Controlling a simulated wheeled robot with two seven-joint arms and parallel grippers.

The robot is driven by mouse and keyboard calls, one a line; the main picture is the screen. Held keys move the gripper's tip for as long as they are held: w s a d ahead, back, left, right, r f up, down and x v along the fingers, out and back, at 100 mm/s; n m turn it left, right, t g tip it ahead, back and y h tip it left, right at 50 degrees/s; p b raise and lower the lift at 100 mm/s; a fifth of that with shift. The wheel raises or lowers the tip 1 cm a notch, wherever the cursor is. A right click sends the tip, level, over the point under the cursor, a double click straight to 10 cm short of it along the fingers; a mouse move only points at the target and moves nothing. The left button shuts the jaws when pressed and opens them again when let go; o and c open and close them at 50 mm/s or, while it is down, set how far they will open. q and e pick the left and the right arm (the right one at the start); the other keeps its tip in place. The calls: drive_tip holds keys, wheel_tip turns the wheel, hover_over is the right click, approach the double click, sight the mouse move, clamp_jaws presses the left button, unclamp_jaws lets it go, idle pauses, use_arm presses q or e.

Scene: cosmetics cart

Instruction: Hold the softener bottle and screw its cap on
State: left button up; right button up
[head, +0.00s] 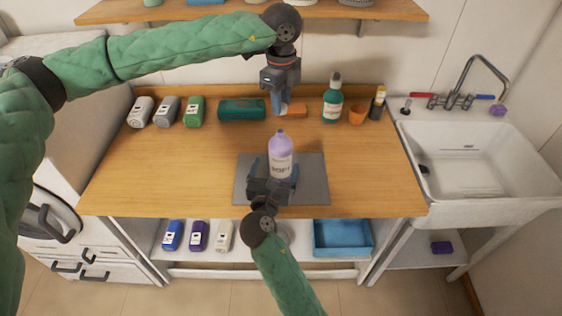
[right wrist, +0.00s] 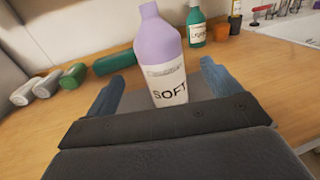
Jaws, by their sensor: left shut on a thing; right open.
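The softener bottle (head: 281,160), lilac with a white label reading SOFT, stands upright on a grey mat (head: 313,180). It also shows in the right wrist view (right wrist: 163,52), where its top is cut off. My right gripper (head: 275,172) is open at the near side of the bottle. Its blue fingers lie to either side of the bottle, with gaps in the right wrist view (right wrist: 166,95). My left gripper (head: 280,110) is above and behind the bottle, pointing down, shut on a small pale thing, seemingly the cap (head: 285,109), mostly hidden by the fingers.
A teal roll-shaped container (head: 242,110), a green bottle (head: 332,103) and an orange cup (head: 357,114) stand along the back. A sink (head: 470,155) is at the right. The wooden counter (head: 180,165) is clear left of the mat.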

use_arm(q)
drive_tip(key=shift+s+r, duration=0.1)
drive_tip(key=shift+s, duration=0.05)
use_arm(e)
drive_tip(key=w, duration=0.3)
drive_tip(key=w+d, duration=0.1)
drive_tip(key=w, duration=0.2)
drive_tip(key=w+d, duration=0.1)
drive_tip(key=w, duration=0.2)
drive_tip(key=shift+w, duration=0.25)
drive_tip(key=c, duration=1.5)
use_arm(q)
hover_over(280, 131)
drive_tip(key=shift+f, duration=2.45)
drive_tip(key=shift+f, duration=0.1)
drive_tip(key=shift+f, duration=0.8)
drive_tip(key=shift+f, duration=0.55)
